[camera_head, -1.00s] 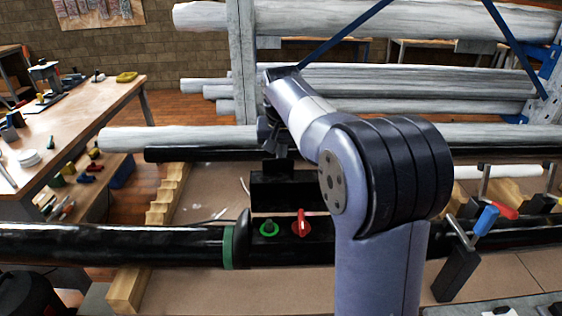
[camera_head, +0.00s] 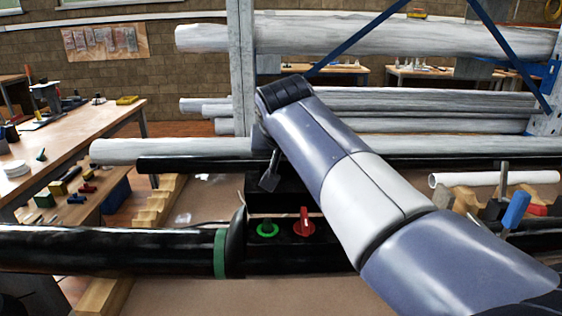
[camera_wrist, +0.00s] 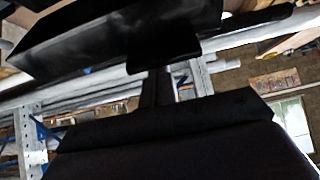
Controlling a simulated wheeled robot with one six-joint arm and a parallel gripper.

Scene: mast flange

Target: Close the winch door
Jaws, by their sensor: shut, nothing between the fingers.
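The winch housing (camera_head: 283,244) is a black box set in the long black mast. It carries a green-ringed knob (camera_head: 267,229) and a red switch (camera_head: 303,223). A dark upright panel (camera_head: 290,186) behind these controls looks like the winch door, partly hidden by my arm; its exact angle is unclear.
The black mast (camera_head: 110,251) runs along the front, with a green band. Pale poles (camera_head: 400,108) lie on a rack behind. A blue-handled clamp (camera_head: 515,210) stands at right. A wooden workbench (camera_head: 75,130) with tools is at left.

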